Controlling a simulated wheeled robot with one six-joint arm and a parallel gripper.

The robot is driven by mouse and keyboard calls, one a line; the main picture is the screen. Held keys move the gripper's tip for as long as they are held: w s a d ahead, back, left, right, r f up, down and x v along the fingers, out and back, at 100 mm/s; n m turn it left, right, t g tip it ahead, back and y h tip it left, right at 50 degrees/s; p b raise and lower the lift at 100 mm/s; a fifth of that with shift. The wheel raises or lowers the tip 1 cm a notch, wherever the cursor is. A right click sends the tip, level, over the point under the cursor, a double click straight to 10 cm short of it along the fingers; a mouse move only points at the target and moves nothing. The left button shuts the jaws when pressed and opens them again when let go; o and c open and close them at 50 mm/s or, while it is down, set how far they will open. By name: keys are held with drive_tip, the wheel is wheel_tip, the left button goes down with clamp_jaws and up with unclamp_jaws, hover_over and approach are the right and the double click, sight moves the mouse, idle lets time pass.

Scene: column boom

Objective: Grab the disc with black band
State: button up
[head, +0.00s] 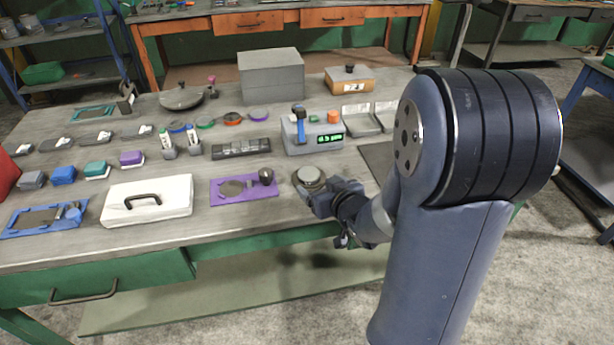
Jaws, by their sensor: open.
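A round, low disc (309,177) with a pale greenish-grey top and a darker rim lies on the grey workbench (225,230) near its front right. The dark rim may be the black band, but it is too small to be sure. My gripper (318,198) is just in front of and to the right of this disc, close to the bench top. Its jaws are open, with nothing visibly held. The fingertips are small and partly merge with the disc's edge, so I cannot tell whether they touch it.
Left of the disc is a purple tray (222,201) with a dark cup (266,176). A white case (148,205) is further left. Coloured rings (232,118) lie further back.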

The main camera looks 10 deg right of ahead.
sight(309, 173)
drive_tip(key=shift+x, duration=3.1)
drive_tip(key=shift+d+r, duration=0.1)
drive_tip(key=shift+r, duration=0.15)
drive_tip(key=shift+c, duration=0.3)
drive_tip(key=c, duration=1.2)
drive_tip(key=shift+r, duration=0.1)
drive_tip(key=shift+c, duration=0.9)
